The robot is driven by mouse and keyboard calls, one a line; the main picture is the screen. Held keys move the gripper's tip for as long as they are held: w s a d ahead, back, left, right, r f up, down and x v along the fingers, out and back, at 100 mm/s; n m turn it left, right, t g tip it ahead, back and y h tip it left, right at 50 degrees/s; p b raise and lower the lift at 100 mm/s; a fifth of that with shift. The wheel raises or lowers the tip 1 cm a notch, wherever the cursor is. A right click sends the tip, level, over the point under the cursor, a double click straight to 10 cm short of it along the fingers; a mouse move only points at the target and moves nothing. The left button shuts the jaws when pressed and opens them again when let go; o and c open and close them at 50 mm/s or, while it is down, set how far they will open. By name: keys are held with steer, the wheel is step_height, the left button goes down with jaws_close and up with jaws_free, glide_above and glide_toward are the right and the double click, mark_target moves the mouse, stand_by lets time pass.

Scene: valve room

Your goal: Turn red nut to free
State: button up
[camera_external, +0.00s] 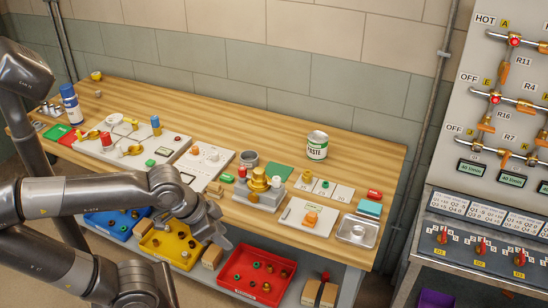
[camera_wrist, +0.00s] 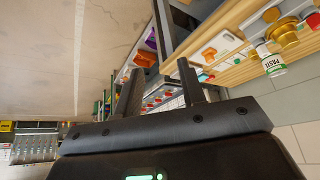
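A grey fixture (camera_external: 258,195) with a stepped brass fitting (camera_external: 259,181) stands near the table's front edge in the external view. I cannot tell for certain that the red part is the nut. The brass fitting also shows in the wrist view (camera_wrist: 285,32), upper right. My gripper (camera_external: 226,238) is in front of the table edge, left of and lower than the fixture, touching nothing visible. In the wrist view my gripper (camera_wrist: 160,67) has its fingers apart, with nothing between them.
A paste can (camera_external: 317,145) stands behind the fixture. A white plate with an orange knob (camera_external: 311,219) and a metal tray (camera_external: 357,230) lie to the right. Yellow (camera_external: 172,248) and red (camera_external: 242,289) bins sit low under the table edge. A valve panel (camera_external: 463,110) stands right.

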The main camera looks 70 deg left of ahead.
steer(key=shift+o, duration=0.7)
steer(key=shift+w+a, duration=0.1)
steer(key=shift+o, duration=0.4)
steer(key=w+a+r+m+g, duration=0.1)
steer(key=w+a+r, duration=0.2)
steer(key=w+a, duration=0.4)
steer(key=shift+w+a+r+g+y, duration=0.2)
steer(key=shift+w+g+y, duration=0.1)
steer(key=shift+g+y, duration=0.1)
steer(key=m+g, duration=0.3)
steer(key=g, duration=0.1)
glide_above(242, 168)
step_height(242, 168, down, 5)
steer(key=shift+h, duration=0.4)
step_height(242, 168, down, 11)
steer(key=shift+d+r, duration=0.1)
steer(key=shift+r, duration=0.05)
steer(key=shift+c, duration=0.4)
steer(key=shift+n, duration=0.3)
steer(key=c, duration=0.9)
